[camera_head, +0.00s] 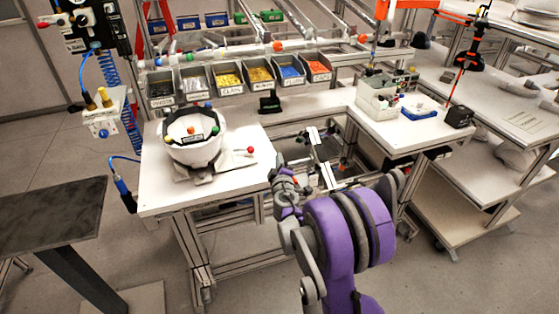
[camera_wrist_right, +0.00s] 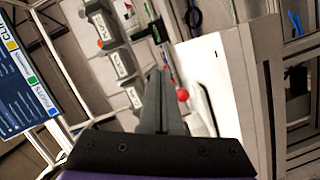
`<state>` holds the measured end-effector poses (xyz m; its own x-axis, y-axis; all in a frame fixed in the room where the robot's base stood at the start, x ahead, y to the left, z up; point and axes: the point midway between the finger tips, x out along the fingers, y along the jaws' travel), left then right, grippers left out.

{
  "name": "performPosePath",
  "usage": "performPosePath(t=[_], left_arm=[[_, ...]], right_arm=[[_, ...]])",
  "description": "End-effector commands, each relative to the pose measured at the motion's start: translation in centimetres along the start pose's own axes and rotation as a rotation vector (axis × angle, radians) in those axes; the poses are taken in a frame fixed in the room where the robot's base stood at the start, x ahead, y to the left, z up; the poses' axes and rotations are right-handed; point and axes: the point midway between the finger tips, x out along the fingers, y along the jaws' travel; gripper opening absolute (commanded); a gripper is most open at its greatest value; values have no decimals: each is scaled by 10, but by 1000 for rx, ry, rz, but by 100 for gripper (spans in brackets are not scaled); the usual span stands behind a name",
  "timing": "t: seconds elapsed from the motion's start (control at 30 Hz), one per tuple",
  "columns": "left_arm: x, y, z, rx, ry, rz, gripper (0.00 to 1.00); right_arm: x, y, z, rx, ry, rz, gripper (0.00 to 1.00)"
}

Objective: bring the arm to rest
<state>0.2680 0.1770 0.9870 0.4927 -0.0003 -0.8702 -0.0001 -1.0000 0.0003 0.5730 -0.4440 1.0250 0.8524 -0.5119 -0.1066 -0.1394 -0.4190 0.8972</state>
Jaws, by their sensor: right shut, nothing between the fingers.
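My right arm is purple and grey and comes up from the bottom of the head view. Its gripper (camera_head: 281,166) is at the front right corner of the white workbench (camera_head: 235,180). In the right wrist view the fingers (camera_wrist_right: 164,78) are together, with nothing between them. The gripper is apart from the white helmet shell (camera_head: 192,150), which sits on a pale fixture on the left part of the bench. My left gripper is not in view.
A row of small-parts bins (camera_head: 231,84) lines the bench's back. A dark table (camera_head: 50,208) stands at left. Open floor lies in front.

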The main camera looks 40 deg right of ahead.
Motion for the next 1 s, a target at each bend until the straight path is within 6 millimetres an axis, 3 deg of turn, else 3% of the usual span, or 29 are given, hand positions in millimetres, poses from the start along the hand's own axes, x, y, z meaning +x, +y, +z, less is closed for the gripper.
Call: performPosePath(t=[0.33,0.47,0.57,0.73,0.87,1.0], left_arm=[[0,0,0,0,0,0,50],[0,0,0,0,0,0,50],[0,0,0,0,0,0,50],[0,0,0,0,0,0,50],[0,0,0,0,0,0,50],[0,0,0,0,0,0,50]], right_arm=[[-1,0,0,4,-2,-1,0],[-15,8,-8,53,-25,-9,0],[-40,18,-16,141,-71,-34,0],[-104,19,-25,323,-191,-136,0],[-160,3,-26,445,-287,-258,0],[-230,-26,-26,555,-385,-431,0]])
